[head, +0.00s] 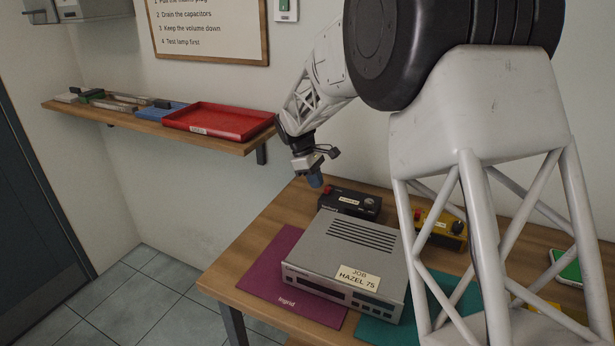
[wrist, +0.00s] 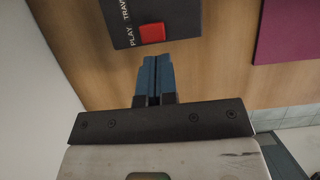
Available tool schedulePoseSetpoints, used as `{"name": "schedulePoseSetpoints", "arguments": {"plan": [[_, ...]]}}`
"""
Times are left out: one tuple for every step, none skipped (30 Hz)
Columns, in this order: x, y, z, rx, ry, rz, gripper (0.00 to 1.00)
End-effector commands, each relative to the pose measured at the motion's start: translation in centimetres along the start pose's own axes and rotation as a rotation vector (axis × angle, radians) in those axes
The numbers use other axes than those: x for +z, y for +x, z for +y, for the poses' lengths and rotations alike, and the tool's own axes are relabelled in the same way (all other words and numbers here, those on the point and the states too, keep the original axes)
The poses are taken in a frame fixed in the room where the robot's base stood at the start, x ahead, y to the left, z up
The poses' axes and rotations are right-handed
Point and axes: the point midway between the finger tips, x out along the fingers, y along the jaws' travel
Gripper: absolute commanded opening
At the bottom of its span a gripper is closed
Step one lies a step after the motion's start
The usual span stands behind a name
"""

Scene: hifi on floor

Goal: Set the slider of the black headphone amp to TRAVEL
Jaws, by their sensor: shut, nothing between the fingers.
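The black headphone amp (head: 354,206) sits on the wooden table against the wall, behind the silver hi-fi unit. Its red slider (wrist: 152,33) shows in the wrist view beside the printed words PLAY and TRAVEL. The slider is level with PLAY; the TRAVEL lettering is partly cut off at the top. My gripper (head: 316,183) is at the amp's left end in the head view. In the wrist view its blue fingers (wrist: 155,60) are together and empty, their tips just below the slider in the picture. I cannot tell whether they touch the amp.
The silver unit (head: 302,245), labelled JOB HAZEL 75, lies on the purple mat (head: 262,270) and near a teal mat (head: 376,331). A yellow box (head: 430,222) stands right of the amp. A shelf with a red tray (head: 222,119) hangs on the wall at left.

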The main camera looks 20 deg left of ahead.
Motion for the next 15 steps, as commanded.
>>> {"name": "schedulePoseSetpoints", "arguments": {"plan": [[0.33,0.09,0.01,0.0,0.001,0.0,0.0],[0.46,0.15,0.01,0.0,0.001,0.0,0.0],[0.6,0.2,0.01,0.0,0.001,0.0,0.0],[0.68,0.23,0.02,0.0,0.001,0.0,0.0],[0.73,0.25,0.02,0.0,0.001,0.0,0.0],[0.78,0.27,0.02,0.0,0.001,0.0,0.0],[0.8,0.28,0.02,0.0,0.001,0.0,0.0],[0.81,0.28,0.02,0.0,0.001,0.0,0.0],[0.81,0.29,0.02,0.0,0.0,0.0,0.0],[0.8,0.28,0.02,0.0,0.0,0.0,0.0],[0.8,0.28,0.02,0.0,0.0,0.0,0.0],[0.79,0.28,0.01,0.0,0.0,0.0,0.0],[0.79,0.28,0.01,0.0,0.0,0.0,0.0],[0.79,0.28,0.01,0.0,0.0,0.0,0.0],[0.79,0.28,0.01,0.0,0.0,0.0,0.0]]}}
